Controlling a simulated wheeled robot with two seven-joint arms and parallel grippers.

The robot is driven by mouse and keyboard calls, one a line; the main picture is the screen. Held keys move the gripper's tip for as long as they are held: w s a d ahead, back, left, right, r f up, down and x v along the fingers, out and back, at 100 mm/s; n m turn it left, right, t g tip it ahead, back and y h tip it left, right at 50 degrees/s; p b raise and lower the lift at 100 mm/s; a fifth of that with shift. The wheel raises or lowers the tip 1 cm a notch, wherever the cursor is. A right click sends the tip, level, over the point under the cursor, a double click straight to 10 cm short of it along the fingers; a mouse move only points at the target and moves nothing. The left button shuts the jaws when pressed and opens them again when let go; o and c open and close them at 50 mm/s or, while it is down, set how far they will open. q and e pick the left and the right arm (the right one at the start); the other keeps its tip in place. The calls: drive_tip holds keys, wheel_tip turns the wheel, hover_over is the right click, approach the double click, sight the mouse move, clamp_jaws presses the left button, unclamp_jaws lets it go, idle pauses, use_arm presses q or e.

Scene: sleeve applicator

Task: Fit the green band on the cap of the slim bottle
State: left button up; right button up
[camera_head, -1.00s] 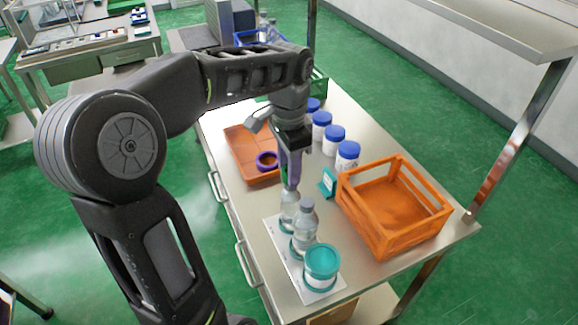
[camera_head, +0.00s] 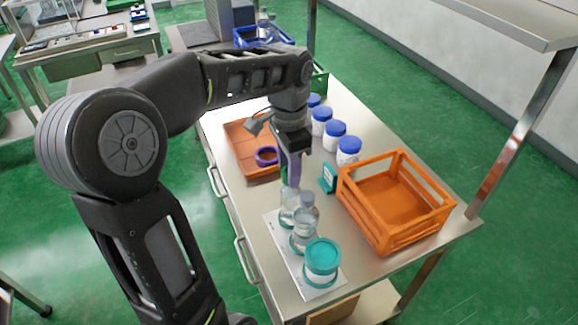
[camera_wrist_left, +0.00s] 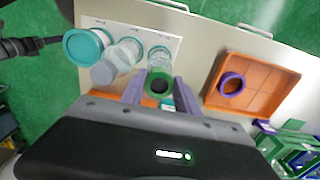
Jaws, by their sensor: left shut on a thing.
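My left gripper (camera_head: 289,180) is shut on the green band (camera_wrist_left: 158,84), a ring with a dark centre between its purple fingers. The slim bottle (camera_head: 288,208), clear and upright, stands directly below the gripper on a white sheet. In the left wrist view the slim bottle (camera_wrist_left: 160,56) shows just beyond the band, and its top is hidden behind it. I cannot tell whether the band touches the cap. My right gripper is not in view.
A wider grey-capped bottle (camera_head: 304,222) and a teal-lidded jar (camera_head: 322,262) stand close beside it on the white sheet (camera_head: 283,255). An orange tray (camera_head: 240,150) holds a purple ring (camera_head: 266,156). An orange crate (camera_head: 395,200) and several blue-lidded jars (camera_head: 348,151) stand to the right.

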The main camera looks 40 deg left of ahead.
use_arm(q)
drive_tip(key=shift+f, duration=0.25)
drive_tip(key=o, duration=1.8)
drive_tip(key=shift+r, duration=0.25)
wheel_tip(320, 180, up, 5)
drive_tip(key=p, duration=0.4)
drive_tip(key=shift+r+p, duration=0.1)
drive_tip(key=shift+p, duration=0.2)
drive_tip(key=shift+r+p, duration=0.65)
drive_tip(key=shift+r, duration=2)
